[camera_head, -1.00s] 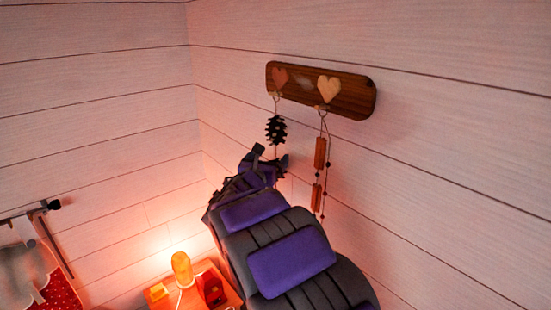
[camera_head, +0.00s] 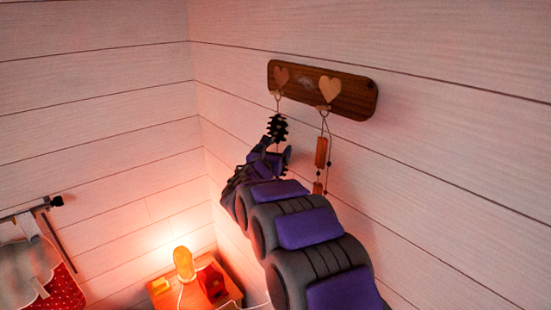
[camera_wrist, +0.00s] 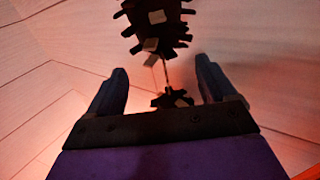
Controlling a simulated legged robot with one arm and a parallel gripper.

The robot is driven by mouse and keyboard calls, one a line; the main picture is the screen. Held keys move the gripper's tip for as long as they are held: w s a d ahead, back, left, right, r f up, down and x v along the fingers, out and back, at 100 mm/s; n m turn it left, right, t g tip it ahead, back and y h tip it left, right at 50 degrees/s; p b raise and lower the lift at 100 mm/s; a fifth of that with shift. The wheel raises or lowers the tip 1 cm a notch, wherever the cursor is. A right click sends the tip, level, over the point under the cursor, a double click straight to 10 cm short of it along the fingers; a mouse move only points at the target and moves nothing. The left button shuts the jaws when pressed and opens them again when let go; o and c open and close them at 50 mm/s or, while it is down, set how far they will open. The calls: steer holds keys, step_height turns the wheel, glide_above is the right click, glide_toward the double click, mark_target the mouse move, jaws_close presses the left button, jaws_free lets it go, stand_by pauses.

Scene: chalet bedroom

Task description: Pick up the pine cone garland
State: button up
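The pine cone garland (camera_head: 277,128) hangs on a string from the left hook of a wooden wall rack (camera_head: 351,99). In the wrist view, a dark pine cone (camera_wrist: 156,25) hangs just beyond my fingertips. A string runs down from it to a second, lower dark piece (camera_wrist: 172,100), seen between my fingers and partly hidden by the gripper body. My gripper (camera_head: 272,158) is at the garland's lower part in the head view. In the wrist view my gripper (camera_wrist: 162,80) is open, with a finger on each side of the string.
A second hanging ornament with wooden pieces (camera_head: 321,153) hangs from the right hook, close to my arm. Below stands a small table (camera_head: 160,299) with a glowing lamp (camera_head: 183,264) and a red object (camera_head: 212,281). Red and white cloth (camera_head: 66,292) hangs at left.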

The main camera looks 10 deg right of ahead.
steer(key=shift+s+d+r, duration=0.1)
steer(key=shift+s, duration=0.05)
steer(key=shift+c, duration=1.4)
steer(key=shift+d, duration=0.2)
steer(key=c, duration=0.6)
steer(key=shift+c, duration=0.3)
